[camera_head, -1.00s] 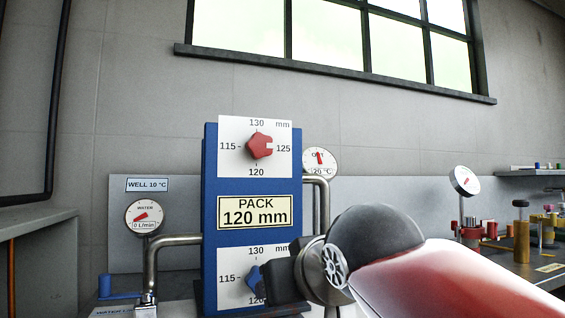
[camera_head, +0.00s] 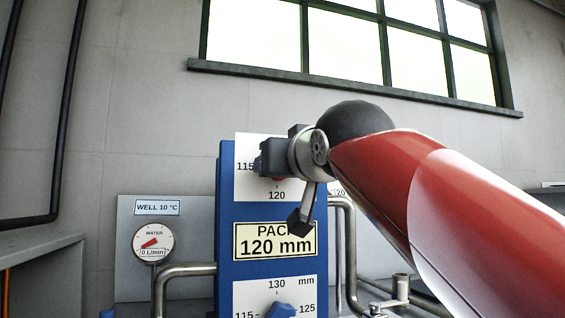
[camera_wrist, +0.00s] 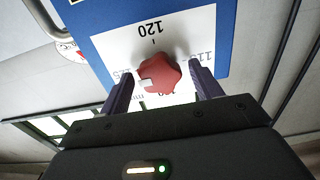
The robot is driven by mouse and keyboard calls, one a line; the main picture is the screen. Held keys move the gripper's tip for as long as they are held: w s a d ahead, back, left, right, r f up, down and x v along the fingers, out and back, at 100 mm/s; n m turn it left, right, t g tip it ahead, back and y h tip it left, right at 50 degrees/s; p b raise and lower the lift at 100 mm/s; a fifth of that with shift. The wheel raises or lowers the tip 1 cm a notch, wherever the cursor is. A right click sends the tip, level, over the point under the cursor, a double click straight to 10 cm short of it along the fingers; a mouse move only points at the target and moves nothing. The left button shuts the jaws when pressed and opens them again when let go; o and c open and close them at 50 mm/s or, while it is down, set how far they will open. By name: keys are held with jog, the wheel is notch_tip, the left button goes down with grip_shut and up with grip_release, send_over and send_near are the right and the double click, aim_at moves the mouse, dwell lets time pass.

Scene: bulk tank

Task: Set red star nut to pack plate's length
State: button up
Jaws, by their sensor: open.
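The red star nut (camera_wrist: 160,70) sits on a white dial card (camera_wrist: 222,30) on the blue panel (camera_head: 228,235). In the wrist view, upside down, its pale notch lies at the left, on the 125 side, away from the 120 mark. My gripper (camera_wrist: 162,74) is open, with one finger on each side of the nut; I cannot tell whether they touch it. In the head view my gripper covers most of the nut, and only a red sliver (camera_head: 278,179) shows. The pack plate (camera_head: 275,240) reads "PACK 120 mm".
Below the plate is a second dial with a blue star nut (camera_head: 280,311). A water gauge (camera_head: 153,242) and a "WELL 10 °C" sign (camera_head: 157,208) stand at the left. Metal pipes (camera_head: 185,270) flank the panel.

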jog(key=shift+w+a, duration=0.1)
jog(key=shift+w, duration=0.3)
jog(key=c, duration=1)
jog(key=shift+o, duration=0.2)
jog(key=shift+m, duration=0.4)
jog(key=shift+a+r+m+p, duration=0.1)
jog(key=shift+m+p, duration=0.2)
jog(key=shift+m, duration=8.1)
